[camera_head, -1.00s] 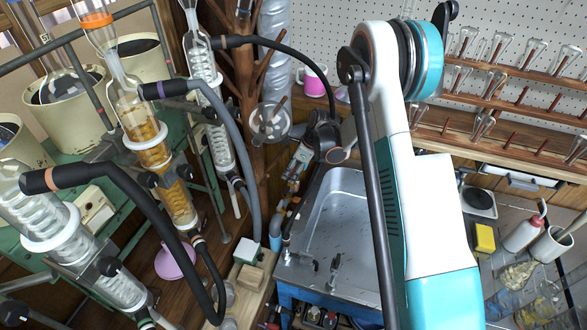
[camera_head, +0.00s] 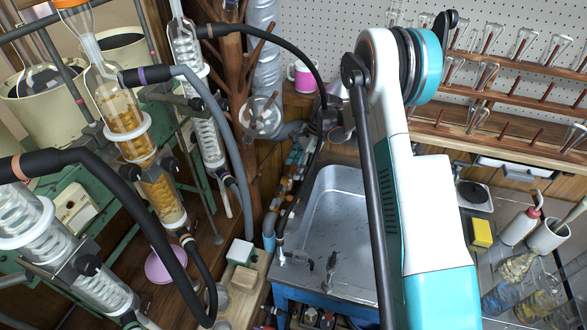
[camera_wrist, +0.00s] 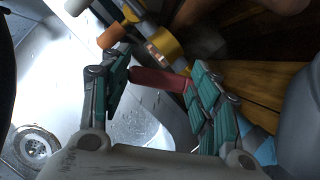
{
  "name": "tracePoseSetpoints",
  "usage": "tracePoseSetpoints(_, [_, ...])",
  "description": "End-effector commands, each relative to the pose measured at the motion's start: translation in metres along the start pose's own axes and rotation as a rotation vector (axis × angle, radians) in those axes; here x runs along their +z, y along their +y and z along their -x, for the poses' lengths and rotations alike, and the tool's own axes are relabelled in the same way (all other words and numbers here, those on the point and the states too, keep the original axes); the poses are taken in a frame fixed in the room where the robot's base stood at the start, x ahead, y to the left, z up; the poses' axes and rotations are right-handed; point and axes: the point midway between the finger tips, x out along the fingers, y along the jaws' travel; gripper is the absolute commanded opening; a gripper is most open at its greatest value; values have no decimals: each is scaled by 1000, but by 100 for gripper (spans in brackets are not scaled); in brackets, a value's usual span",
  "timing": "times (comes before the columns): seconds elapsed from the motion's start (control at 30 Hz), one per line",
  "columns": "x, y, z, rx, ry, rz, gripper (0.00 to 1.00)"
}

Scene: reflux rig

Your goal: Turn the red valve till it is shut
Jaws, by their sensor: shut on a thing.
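The red valve's handle (camera_wrist: 158,79) shows in the wrist view as a short red bar lying across between the teal finger pads. It is beside a pipe with a yellow collar (camera_wrist: 165,46) and a copper-coloured end. My gripper (camera_wrist: 163,72) is around the red handle and shut on it; the right finger covers the handle's right end. I cannot tell from this view how far the valve is turned. In the head view the red handle cannot be made out, and my fingers are too small and dark to tell apart near the pipes (camera_head: 293,165).
A metal sink (camera_head: 340,215) lies below and right of the pipes; its drain (camera_wrist: 32,146) shows in the wrist view. Glass condensers (camera_head: 135,125) with hoses stand close on the left. A pink mug (camera_head: 305,78) stands behind. A glassware rack (camera_head: 480,125) is on the right.

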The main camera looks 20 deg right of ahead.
Motion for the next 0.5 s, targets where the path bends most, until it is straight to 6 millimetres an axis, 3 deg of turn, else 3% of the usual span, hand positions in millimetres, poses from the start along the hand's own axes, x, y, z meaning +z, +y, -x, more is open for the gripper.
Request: tracePoseSetpoints(0.5, [-10, -2, 4, 66, 1, 162, 13])
